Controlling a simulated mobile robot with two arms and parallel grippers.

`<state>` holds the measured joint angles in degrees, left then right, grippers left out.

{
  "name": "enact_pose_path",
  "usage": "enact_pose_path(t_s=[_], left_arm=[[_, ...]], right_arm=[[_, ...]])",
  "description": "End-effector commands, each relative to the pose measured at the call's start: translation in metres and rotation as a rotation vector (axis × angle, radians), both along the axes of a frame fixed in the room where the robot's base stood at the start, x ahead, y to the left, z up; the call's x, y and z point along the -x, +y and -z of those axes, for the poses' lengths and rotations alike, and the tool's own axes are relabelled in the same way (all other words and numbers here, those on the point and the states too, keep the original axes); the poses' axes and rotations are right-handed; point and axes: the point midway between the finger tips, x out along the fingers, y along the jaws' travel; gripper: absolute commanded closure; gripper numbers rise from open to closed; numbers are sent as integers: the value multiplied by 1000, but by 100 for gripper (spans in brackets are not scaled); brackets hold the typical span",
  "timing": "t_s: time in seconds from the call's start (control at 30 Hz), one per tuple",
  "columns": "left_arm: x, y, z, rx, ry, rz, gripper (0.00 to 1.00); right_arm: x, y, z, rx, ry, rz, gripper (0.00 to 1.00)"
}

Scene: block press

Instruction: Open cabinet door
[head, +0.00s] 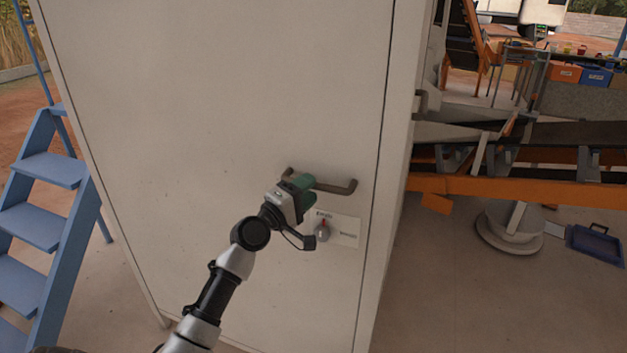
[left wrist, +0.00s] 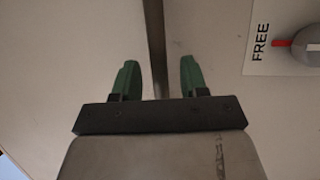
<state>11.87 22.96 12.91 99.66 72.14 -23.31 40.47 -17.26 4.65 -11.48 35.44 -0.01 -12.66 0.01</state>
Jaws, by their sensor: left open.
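The cabinet door (head: 210,95) is a large off-white panel, and it looks shut. A grey-brown bar handle (head: 338,188) runs across it near its right edge. My left gripper (head: 305,188), with green fingers, is at the left part of the handle and covers some of it. In the left wrist view the fingers are open, one on each side of the handle (left wrist: 155,45), with gaps on both sides. Below the handle is a white plate with a round knob (head: 321,232). The knob (left wrist: 308,45) has a red mark and stands beside the word FREE. My right gripper is out of view.
Blue steps (head: 40,205) stand left of the cabinet. On the right are an orange-framed conveyor (head: 520,188), a round grey base (head: 512,235) and a blue tray (head: 597,245) on the floor. The floor in front at the right is mostly clear.

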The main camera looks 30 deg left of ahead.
Motion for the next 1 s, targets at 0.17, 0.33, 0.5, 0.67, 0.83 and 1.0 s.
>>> enact_pose_path(t_s=[0.17, 0.33, 0.5, 0.67, 0.83, 1.0], left_arm=[[-19, -3, -4, 2, -1, -1, 56], [-23, -4, -4, 1, 0, -1, 56], [-23, -4, -3, 0, 0, -1, 56], [-23, -4, -3, 0, 0, -1, 78], [-23, -4, -3, 0, 1, -1, 100], [-23, -4, -3, 0, 1, -1, 100]], right_arm=[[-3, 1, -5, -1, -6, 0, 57], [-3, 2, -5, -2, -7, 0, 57], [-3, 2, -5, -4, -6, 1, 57], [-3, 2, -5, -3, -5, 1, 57], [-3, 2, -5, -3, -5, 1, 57], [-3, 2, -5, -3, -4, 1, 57]])
